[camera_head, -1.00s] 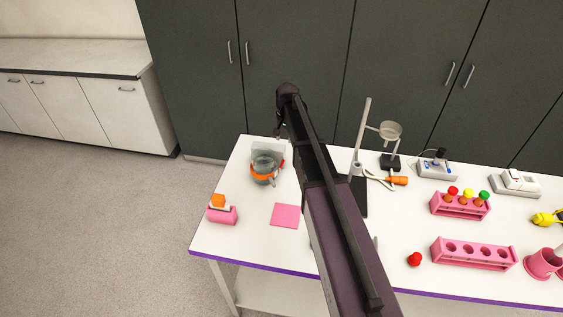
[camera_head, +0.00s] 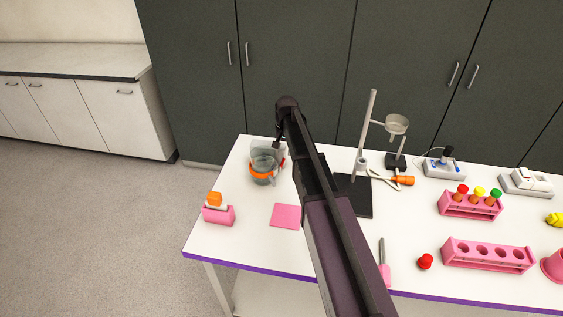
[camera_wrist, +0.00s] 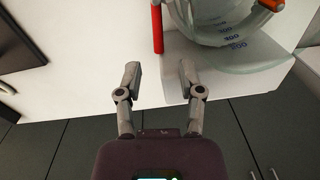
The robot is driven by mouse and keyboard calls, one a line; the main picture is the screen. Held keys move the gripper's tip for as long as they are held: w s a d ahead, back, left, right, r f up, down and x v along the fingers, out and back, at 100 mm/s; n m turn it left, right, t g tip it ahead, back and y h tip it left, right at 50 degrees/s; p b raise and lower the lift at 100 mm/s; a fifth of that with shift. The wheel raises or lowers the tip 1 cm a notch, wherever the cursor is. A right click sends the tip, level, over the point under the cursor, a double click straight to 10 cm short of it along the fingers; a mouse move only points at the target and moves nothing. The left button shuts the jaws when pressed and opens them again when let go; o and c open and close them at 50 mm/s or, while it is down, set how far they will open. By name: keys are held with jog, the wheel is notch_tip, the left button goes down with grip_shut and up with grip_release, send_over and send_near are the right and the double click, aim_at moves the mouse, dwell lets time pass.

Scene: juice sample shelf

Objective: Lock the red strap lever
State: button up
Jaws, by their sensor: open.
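The red strap lever (camera_wrist: 157,30) is a thin red bar in the wrist view, just beyond the fingertips and roughly in line with the gap. It shows in the head view as a small red patch (camera_head: 284,162) at the right of the beaker. The glass beaker (camera_wrist: 215,25) has blue markings and an orange strap (camera_head: 261,175) around it. A pale holder (camera_head: 257,148) stands behind it. My gripper (camera_wrist: 159,72) is open and empty, with its fingers apart from the lever. In the head view it is mostly hidden behind my arm.
A pink mat (camera_head: 285,216) and a pink block with an orange top (camera_head: 217,212) lie in front of the beaker. A ring stand (camera_head: 366,135) rises right of my arm. Pink racks (camera_head: 490,255) stand farther right. Dark cabinets (camera_head: 300,60) back the table.

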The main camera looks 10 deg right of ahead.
aim_at(283, 159)
jog(key=shift+f+b, duration=1.65)
jog(key=shift+f, duration=0.25)
jog(key=shift+c, duration=0.2)
